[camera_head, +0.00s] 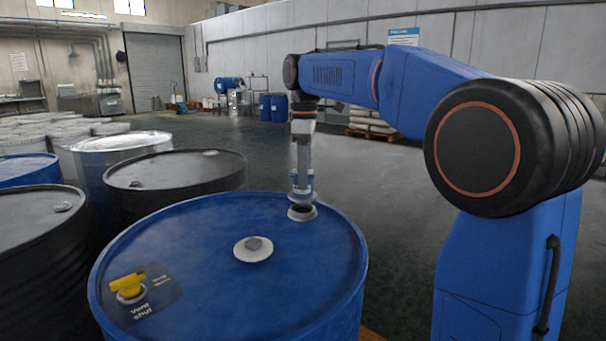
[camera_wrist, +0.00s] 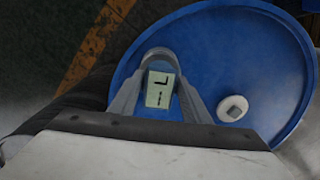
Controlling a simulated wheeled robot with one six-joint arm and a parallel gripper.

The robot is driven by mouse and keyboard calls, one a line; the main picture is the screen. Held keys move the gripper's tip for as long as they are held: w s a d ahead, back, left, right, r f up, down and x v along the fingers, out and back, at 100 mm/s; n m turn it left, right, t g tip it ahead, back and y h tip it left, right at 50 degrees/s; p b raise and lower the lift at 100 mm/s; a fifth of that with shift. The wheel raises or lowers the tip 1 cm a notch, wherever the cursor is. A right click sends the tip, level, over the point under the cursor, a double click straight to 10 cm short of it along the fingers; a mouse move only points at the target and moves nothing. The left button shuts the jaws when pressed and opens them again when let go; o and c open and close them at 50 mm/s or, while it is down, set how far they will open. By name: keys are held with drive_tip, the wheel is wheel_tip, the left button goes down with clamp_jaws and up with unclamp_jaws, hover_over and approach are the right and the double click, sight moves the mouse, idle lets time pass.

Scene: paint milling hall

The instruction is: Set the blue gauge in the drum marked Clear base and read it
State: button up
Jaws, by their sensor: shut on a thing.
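A blue drum (camera_head: 200,240) stands in front of me. No Clear base marking is readable on it. My gripper (camera_head: 303,172) points down over the drum's far right edge, shut on the blue gauge (camera_head: 302,193). The gauge's lower end is at a pale-ringed opening (camera_head: 301,213) in the lid; I cannot tell how deep it sits. In the wrist view the gauge's small display (camera_wrist: 159,89) faces me between the fingers. It shows a dark L-like or 7-like mark and dashes, turned on its side; I cannot read a clear value.
The lid has a grey-white plug (camera_head: 253,249) in its middle and a yellow vent valve (camera_head: 129,288) beside a "Vent shut" label (camera_head: 145,300). Dark drums (camera_head: 175,172) stand close on the left. Open floor lies behind, with a sack pallet (camera_head: 370,127) farther back.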

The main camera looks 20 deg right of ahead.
drive_tip(key=shift+f, duration=0.25)
idle(0.3)
drive_tip(key=shift+f, duration=0.35)
drive_tip(key=shift+f, duration=1.05)
idle(0.8)
drive_tip(key=o, duration=1.5)
drive_tip(key=shift+c, duration=0.2)
drive_tip(key=shift+r, duration=0.1)
wheel_tip(320, 180, up, 17)
